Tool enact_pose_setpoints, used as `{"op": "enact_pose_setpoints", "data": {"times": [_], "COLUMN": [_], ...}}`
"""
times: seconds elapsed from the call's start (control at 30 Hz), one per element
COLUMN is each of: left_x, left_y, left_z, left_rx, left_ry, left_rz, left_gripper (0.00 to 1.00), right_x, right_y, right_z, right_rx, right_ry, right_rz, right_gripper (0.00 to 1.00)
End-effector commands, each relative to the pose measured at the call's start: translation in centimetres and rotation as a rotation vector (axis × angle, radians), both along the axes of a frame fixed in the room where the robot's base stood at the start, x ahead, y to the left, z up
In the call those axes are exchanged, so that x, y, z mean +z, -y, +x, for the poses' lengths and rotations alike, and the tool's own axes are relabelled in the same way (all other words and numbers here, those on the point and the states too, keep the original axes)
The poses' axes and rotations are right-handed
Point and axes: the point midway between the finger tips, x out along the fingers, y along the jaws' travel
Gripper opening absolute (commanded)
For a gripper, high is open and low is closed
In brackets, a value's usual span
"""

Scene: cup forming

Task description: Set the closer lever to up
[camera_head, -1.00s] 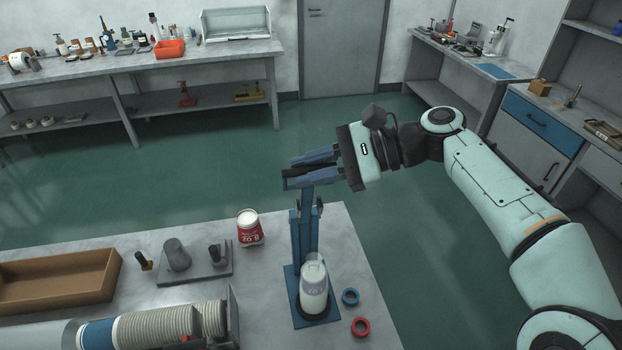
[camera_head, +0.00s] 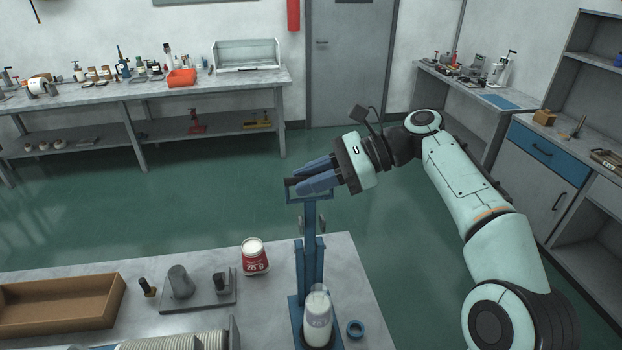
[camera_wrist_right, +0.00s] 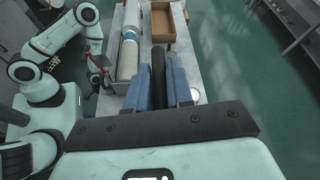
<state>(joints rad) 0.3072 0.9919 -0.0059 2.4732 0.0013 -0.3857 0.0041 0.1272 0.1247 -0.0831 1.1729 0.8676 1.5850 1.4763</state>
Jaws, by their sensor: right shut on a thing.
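The blue closer (camera_head: 309,262) stands at the right end of the bench, with a clear cup of white contents (camera_head: 318,318) on its base. Its lever (camera_head: 310,215) rises above the column and ends in a crosswise black grip (camera_head: 290,182). My right gripper (camera_head: 308,182) is shut on this black grip, above the column. In the right wrist view the dark grip (camera_wrist_right: 158,80) lies between the two blue fingers. My left arm shows at the left of that view, with its gripper (camera_wrist_right: 99,75) small, beside the bench; its jaws are unclear.
A red-and-white tub (camera_head: 254,257), a grey fixture plate (camera_head: 205,300) and a brown tray (camera_head: 60,304) lie left of the closer. A blue ring (camera_head: 355,329) lies right of its base. Open floor lies behind the bench.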

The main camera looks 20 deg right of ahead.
Motion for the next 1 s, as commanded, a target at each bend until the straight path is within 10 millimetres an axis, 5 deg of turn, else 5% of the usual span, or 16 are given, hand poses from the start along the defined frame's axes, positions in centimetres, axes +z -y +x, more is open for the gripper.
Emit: {"op": "enact_pose_setpoints", "data": {"times": [0.1, 0.13, 0.2, 0.57, 1.0], "left_x": [0.0, 0.0, 0.0, 0.0, 0.0], "left_y": [0.0, 0.0, 0.0, 0.0, 0.0], "left_z": [0.0, 0.0, 0.0, 0.0, 0.0], "left_rx": [0.000, 0.000, 0.000, 0.000, 0.000], "left_ry": [0.000, 0.000, 0.000, 0.000, 0.000], "left_rz": [0.000, 0.000, 0.000, 0.000, 0.000], "left_gripper": [0.43, 0.43, 0.43, 0.43, 0.43], "right_x": [-0.5, -0.5, -0.4, 0.1, 3.0], "right_y": [0.1, 0.1, 0.1, 0.6, 8.0], "right_z": [0.2, 0.2, 0.1, 0.0, -2.3], "right_rx": [-0.004, -0.004, -0.004, -0.005, -0.009], "right_ry": [-0.009, -0.009, -0.008, 0.000, -0.004], "right_rz": [-0.004, -0.004, -0.004, -0.002, -0.005], "right_gripper": [0.00, 0.31, 0.42, 0.42, 0.42]}}
